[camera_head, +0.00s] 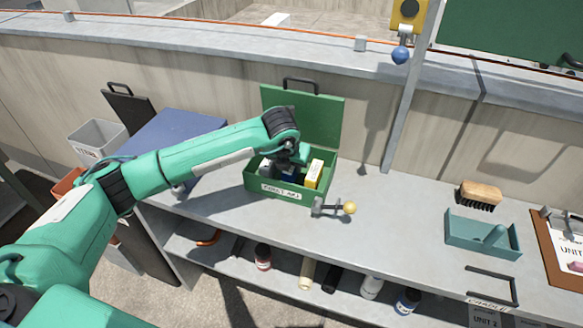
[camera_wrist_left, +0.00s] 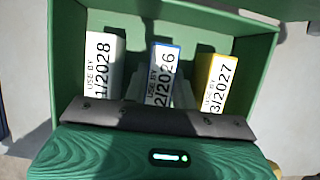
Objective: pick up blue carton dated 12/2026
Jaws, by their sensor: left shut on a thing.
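The open green box (camera_head: 265,189) stands on the shelf top with its lid raised. It holds a white carton, a blue carton and a yellow carton. In the left wrist view the blue-edged carton (camera_wrist_left: 163,75) is in the middle, and its label reads "USE BY" and "2/2026", with the first part covered. My left gripper (camera_head: 289,168) reaches down into the box and is shut on this blue carton. The white carton (camera_wrist_left: 103,75), ending "1/2028", is to its left. The yellow carton (camera_wrist_left: 217,83), ending "3/2027", is to its right. My right gripper is not in view.
A latch-like part with a yellow knob (camera_head: 349,208) is in front of the box. A teal tray (camera_head: 482,234) and a brush (camera_head: 480,194) are at the right. The raised green lid (camera_head: 318,118) stands behind the arm.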

